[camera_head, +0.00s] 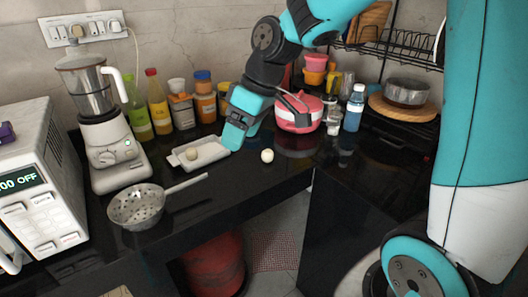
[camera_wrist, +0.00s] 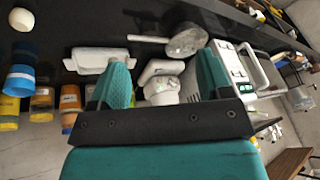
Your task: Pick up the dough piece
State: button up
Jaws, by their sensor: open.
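Two pale round dough pieces show in the head view. One dough piece (camera_head: 267,156) lies on the black counter, right of my gripper. The other dough piece (camera_head: 192,153) lies on a white tray (camera_head: 212,151), left of my gripper. My gripper (camera_head: 237,133) is above the counter by the tray's right end, apart from both pieces. In the wrist view my gripper (camera_wrist: 163,78) is open, with nothing held between its fingers. A pale round piece (camera_wrist: 22,19) shows at the upper left there. The tray (camera_wrist: 100,59) is partly behind a finger, and no dough on it can be made out.
A metal strainer (camera_head: 138,206) with a handle lies in front of the tray. A blender (camera_head: 104,120) and a white microwave (camera_head: 38,185) stand left. Bottles and jars (camera_head: 203,97) line the wall. A pink pot (camera_head: 298,112) stands behind the loose dough piece. The counter's front edge is close.

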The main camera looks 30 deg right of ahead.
jog(key=w+d+f+t, duration=0.1)
jog(key=w+d+f, duration=0.2)
jog(key=w+d, duration=0.75)
jog(key=h+p, duration=0.1)
send_near(270, 151)
jog(key=shift+t, duration=0.3)
jog(key=p+x, duration=0.1)
jog(key=x, duration=0.1)
jog(key=p+x, duration=0.1)
jog(key=x, duration=0.2)
jog(key=shift+s+a+p, duration=0.15)
jog(key=shift+s+p, duration=0.1)
jog(key=shift+p, duration=0.1)
jog(key=shift+p+x, duration=1.05)
jog(key=shift+x, duration=2.05)
jog(key=shift+s, duration=0.1)
jog(key=shift+c, duration=0.5)
jog(key=c, duration=0.9)
